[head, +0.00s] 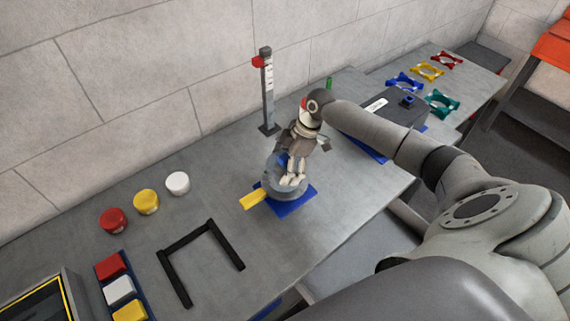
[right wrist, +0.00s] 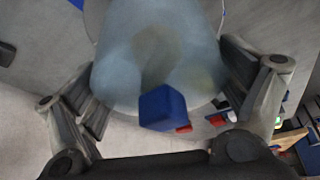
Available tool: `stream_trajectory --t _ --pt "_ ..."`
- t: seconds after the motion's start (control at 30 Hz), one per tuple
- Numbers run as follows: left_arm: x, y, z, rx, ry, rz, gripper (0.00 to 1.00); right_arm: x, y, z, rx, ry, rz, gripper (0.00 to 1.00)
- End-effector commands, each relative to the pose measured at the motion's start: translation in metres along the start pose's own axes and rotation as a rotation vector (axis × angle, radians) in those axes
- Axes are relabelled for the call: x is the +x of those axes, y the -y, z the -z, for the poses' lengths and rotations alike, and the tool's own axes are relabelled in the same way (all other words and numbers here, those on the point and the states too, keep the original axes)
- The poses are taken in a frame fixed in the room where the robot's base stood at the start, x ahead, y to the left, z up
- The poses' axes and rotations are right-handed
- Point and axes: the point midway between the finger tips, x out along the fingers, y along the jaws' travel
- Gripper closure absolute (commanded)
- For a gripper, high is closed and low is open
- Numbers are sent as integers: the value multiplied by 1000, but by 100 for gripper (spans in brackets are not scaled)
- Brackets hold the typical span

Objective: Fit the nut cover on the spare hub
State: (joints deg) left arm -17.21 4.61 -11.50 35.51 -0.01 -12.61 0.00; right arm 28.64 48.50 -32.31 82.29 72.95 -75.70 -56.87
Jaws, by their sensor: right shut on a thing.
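My right gripper (head: 292,181) points down at the spare hub (head: 271,188), a round grey piece on a blue pad. In the right wrist view its fingers (right wrist: 168,85) stand on either side of a blurred pale blue-grey rounded piece (right wrist: 120,60), apparently the nut cover, and are shut on it. A small blue block (right wrist: 162,107) shows at its near side. A round grey rim lies behind it. The fingers hide much of the piece and the hub's top in the head view, so I cannot tell whether the cover is seated. My left gripper is not in view.
A yellow bar (head: 252,199) lies beside the blue pad (head: 297,206). A post with a red slider (head: 267,90) stands behind. A dark box (head: 385,118) is at right, with coloured ring pieces beyond. Red, yellow and white caps (head: 146,201) and a black frame (head: 213,226) are at left.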

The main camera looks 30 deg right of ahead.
Motion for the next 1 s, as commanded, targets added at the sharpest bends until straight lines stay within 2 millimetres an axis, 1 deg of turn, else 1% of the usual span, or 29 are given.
stream_trajectory --t 0.3,0.33,0.4,0.77,0.87,1.0 --pt "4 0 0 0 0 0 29 7 0 -3 0 0 0 33" --pt "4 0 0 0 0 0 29 7 0 -3 0 0 0 7" --pt "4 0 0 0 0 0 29 6 0 -2 0 0 0 0" --pt "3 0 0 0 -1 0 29 5 0 -2 0 0 0 0" --pt "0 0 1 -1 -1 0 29 1 0 -2 0 1 0 0" --pt "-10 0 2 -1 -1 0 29 -10 0 -2 0 1 0 0"
